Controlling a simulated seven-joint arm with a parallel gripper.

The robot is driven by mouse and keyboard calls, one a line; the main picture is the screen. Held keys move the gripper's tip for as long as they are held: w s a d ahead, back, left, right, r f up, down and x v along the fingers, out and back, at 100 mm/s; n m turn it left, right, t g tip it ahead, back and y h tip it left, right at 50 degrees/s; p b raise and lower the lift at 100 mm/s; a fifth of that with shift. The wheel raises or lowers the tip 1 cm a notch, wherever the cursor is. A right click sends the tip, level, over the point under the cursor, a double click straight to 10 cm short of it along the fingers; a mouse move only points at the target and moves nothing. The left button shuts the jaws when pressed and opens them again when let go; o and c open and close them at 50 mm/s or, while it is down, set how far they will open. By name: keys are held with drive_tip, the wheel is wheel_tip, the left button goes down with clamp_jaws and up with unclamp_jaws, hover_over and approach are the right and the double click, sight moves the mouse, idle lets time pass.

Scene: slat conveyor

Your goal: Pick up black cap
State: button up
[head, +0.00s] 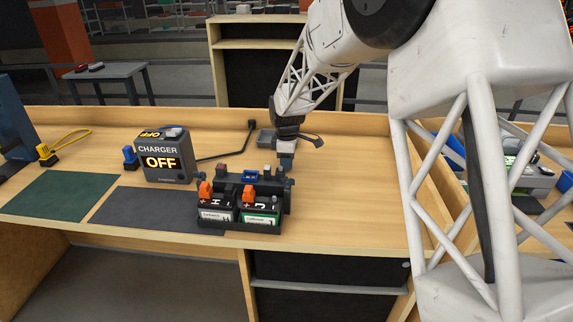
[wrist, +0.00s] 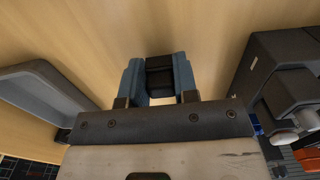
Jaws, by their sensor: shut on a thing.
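The black cap (wrist: 159,75) shows in the wrist view between the two blue-grey fingers of my gripper (wrist: 159,82), which are shut on it. In the head view my gripper (head: 286,158) points down behind the right part of the battery holder (head: 290,196). The cap cannot be made out clearly there. Bare wood shows beyond the cap in the wrist view; its height above the bench is hard to tell.
Two batteries with orange caps (head: 249,191) sit in the holder. The charger (head: 163,156) reads OFF. The bench's right part (head: 365,195) is clear.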

drive_tip(key=shift+r, duration=4.35)
drive_tip(key=s, duration=0.2)
wheel_tip(320, 180, up, 5)
hover_over(277, 201)
drive_tip(key=shift+f, duration=0.2)
drive_tip(key=shift+f, duration=0.15)
drive_tip(key=shift+f, duration=2.1)
drive_tip(key=shift+f, duration=1.15)
